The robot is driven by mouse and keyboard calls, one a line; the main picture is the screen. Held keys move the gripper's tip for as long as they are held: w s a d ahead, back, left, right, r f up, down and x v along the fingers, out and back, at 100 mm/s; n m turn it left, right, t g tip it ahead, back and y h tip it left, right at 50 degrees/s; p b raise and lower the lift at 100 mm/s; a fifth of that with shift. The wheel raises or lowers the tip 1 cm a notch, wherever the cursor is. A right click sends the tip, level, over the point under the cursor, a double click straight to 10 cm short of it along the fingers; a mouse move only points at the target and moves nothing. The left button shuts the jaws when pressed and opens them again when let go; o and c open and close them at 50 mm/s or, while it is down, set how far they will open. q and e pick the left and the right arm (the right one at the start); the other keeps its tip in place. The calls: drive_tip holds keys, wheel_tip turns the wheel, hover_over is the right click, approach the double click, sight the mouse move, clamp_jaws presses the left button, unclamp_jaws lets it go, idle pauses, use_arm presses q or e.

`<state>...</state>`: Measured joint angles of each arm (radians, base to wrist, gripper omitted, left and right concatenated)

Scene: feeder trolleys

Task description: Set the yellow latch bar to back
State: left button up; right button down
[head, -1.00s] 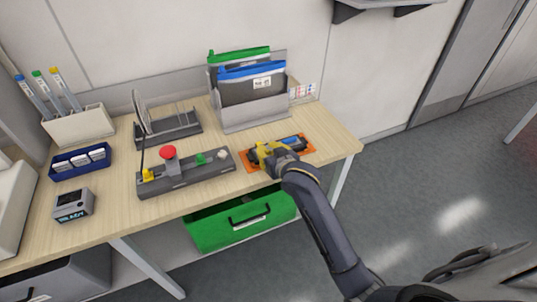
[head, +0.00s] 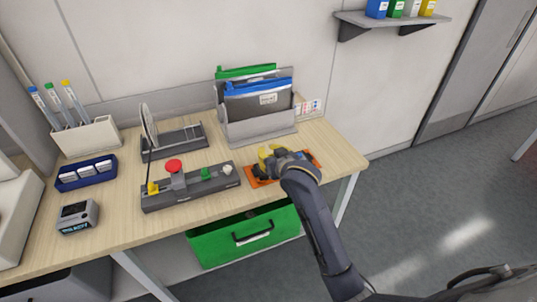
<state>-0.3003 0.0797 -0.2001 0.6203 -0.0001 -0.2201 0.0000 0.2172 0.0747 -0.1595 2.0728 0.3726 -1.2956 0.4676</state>
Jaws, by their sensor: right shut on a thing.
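The yellow latch bar (head: 267,152) shows as a yellow piece at the tips of my right gripper (head: 273,157), above a dark device (head: 261,172) on an orange mat (head: 257,183) near the table's right end. My right gripper is shut on the bar, reaching in from the lower right. My wrist and forearm hide much of the device and the mat, so the bar's exact position is hard to tell. My left gripper is not in view.
A grey control strip (head: 190,189) with a red button and several knobs lies left of the mat. A grey file holder (head: 262,131) stands behind it. A green drawer (head: 217,246) sticks out below the table's front edge.

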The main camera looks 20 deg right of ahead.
drive_tip(key=shift+w+a+r+g, duration=0.15)
drive_tip(key=shift+w+g, duration=0.75)
drive_tip(key=shift+g, duration=0.4)
idle(1.1)
idle(1.0)
drive_tip(key=c, duration=1.6)
unclamp_jaws()
drive_tip(key=shift+o, duration=1.4)
drive_tip(key=shift+r, duration=0.15)
drive_tip(key=v, duration=1.1)
drive_tip(key=shift+s+r, duration=0.25)
drive_tip(key=shift+s, duration=0.1)
drive_tip(key=shift+f, duration=0.1)
